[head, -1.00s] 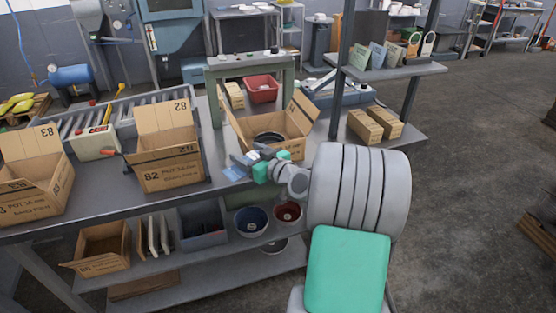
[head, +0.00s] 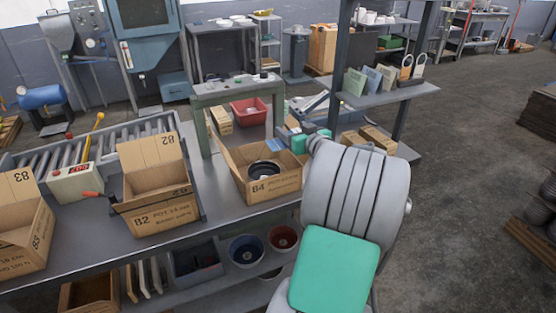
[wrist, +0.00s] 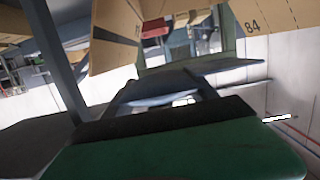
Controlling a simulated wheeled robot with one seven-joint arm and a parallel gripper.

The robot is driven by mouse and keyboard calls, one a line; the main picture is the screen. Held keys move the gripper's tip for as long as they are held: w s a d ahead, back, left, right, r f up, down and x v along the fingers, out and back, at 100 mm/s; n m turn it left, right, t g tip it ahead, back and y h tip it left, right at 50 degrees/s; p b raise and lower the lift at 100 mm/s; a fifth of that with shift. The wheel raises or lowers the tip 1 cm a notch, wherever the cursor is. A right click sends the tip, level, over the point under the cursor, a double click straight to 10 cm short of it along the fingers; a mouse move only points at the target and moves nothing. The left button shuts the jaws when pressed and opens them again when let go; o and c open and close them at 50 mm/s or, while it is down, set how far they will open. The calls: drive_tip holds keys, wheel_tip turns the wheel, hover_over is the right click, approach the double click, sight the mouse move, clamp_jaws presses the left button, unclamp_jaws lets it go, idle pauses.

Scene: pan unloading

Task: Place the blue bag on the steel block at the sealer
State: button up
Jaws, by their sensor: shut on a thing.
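My gripper (head: 293,140) is shut on the blue bag (head: 283,135), over the right back side of the box marked 84. In the head view only a small part of the bag shows beside the green fingers. In the wrist view the bag (wrist: 160,92) shows as a blue-grey sheet beyond the dark finger pads. The sealer (head: 312,106), a blue machine, stands on the bench behind my gripper, partly hidden by my arm and the shelf post. I cannot make out the steel block clearly.
Open box 84 (head: 272,187) holds a dark round pan. Box 82 (head: 158,212) stands to its left. A red bin (head: 249,112) sits under the green stand (head: 202,97). A shelf (head: 392,97) with upright bags and its post are close right of my gripper, with cardboard boxes (head: 376,139) below.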

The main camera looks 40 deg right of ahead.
drive_tip(key=a+f+p, duration=0.2)
drive_tip(key=a+f, duration=0.3)
drive_tip(key=f, duration=0.4)
drive_tip(key=shift+w, duration=0.25)
drive_tip(key=shift+f+b, duration=0.35)
drive_tip(key=shift+b, duration=0.05)
drive_tip(key=shift+f+b, duration=0.25)
drive_tip(key=shift+b, duration=0.2)
drive_tip(key=o, duration=1.5)
drive_tip(key=shift+c, duration=0.2)
drive_tip(key=shift+r, duration=0.1)
